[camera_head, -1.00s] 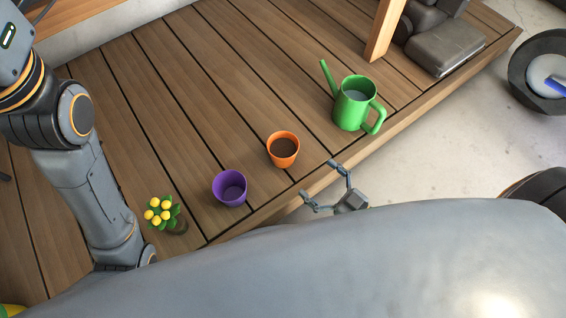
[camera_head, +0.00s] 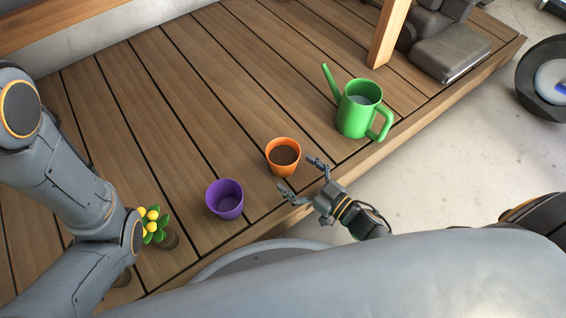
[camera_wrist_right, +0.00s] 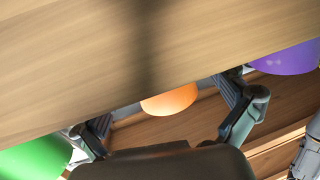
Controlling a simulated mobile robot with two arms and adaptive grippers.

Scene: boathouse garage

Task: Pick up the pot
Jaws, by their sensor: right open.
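An orange pot (camera_head: 284,157) with dark soil stands upright on the wooden deck. It also shows in the right wrist view (camera_wrist_right: 169,101) between the fingers. A purple pot (camera_head: 225,203) that looks empty stands to its left, nearer me, and its side shows in the right wrist view (camera_wrist_right: 288,59). My right gripper (camera_head: 299,177) is open and empty, at the deck's edge just below the orange pot, its fingers spread toward it. I cannot tell whether they touch it. My left arm comes in from the left; its gripper is not in view.
A green watering can (camera_head: 357,117) stands right of the orange pot. A plant with yellow flowers (camera_head: 151,222) is partly hidden behind my left arm. A wooden post (camera_head: 388,32) rises at the back. The deck (camera_head: 180,100) behind the pots is clear.

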